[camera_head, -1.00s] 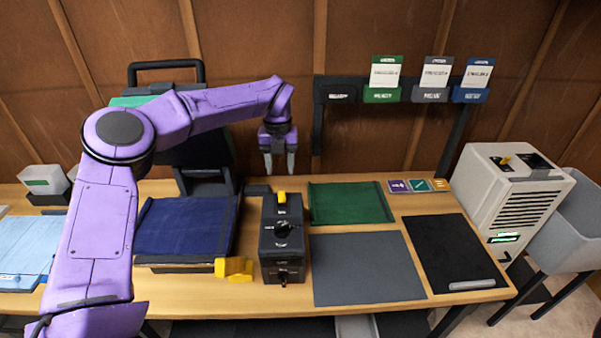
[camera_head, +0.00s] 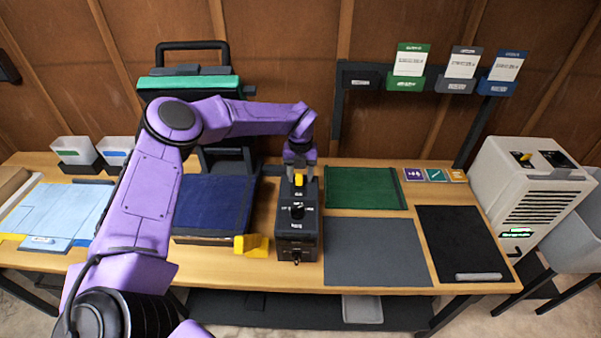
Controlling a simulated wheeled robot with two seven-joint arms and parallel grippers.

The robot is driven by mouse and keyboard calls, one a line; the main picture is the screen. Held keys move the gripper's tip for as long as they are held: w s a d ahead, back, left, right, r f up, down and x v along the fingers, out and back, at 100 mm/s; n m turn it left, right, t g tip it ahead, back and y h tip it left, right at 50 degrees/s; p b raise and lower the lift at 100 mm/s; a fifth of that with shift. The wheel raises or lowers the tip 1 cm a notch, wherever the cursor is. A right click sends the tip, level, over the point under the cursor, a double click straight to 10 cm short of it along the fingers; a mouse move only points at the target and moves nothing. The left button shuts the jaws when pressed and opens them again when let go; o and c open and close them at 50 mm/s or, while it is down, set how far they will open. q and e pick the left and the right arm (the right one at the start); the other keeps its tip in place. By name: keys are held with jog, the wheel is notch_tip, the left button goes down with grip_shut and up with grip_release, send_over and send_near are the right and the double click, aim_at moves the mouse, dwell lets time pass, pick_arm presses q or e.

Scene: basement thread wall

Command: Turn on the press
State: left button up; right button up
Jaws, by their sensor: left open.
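The press (camera_head: 187,85) stands at the back left of the table, with a green-edged upper plate, a black handle above it and a dark blue cloth (camera_head: 212,205) on its lower part. A black control box (camera_head: 297,241) stands right of it, with a yellow switch (camera_head: 298,180) at its back end and a dark knob (camera_head: 297,211) on top. My left gripper (camera_head: 299,172) is open, pointing down, right at the yellow switch. Its fingers appear on either side of the switch; contact is too small to tell. My right gripper is not in view.
A yellow block (camera_head: 251,244) lies left of the control box. Green (camera_head: 365,188), grey (camera_head: 375,252) and black (camera_head: 462,245) mats lie to the right. A beige machine (camera_head: 530,185) stands at the right end. A rack with cards (camera_head: 405,84) rises behind.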

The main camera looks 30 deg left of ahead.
aim_at(299, 181)
pick_arm(q)
jog(key=shift+s+r, duration=0.35)
jog(key=shift+s, duration=0.15)
grip_shut()
jog(key=shift+f, duration=0.1)
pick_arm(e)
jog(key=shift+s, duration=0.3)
pick_arm(q)
jog(key=shift+d+f+t+b, duration=0.15)
jog(key=shift+t+b, duration=0.15)
jog(key=shift+b, duration=0.45)
jog(key=t+y+b, duration=0.1)
jog(key=t+b, duration=0.1)
jog(key=b, duration=0.2)
jog(key=s+t+y+b, duration=0.1)
jog(key=t+b, duration=0.1)
jog(key=b, duration=0.3)
jog(key=s+d+t+y+b, duration=0.1)
jog(key=b, duration=0.4)
jog(key=shift+f+t+y, duration=0.15)
jog(key=shift+t+y, duration=0.25)
jog(key=shift+d+r+t+b, duration=0.1)
jog(key=shift+r+t+b, duration=0.2)
jog(key=shift+b, duration=0.5)
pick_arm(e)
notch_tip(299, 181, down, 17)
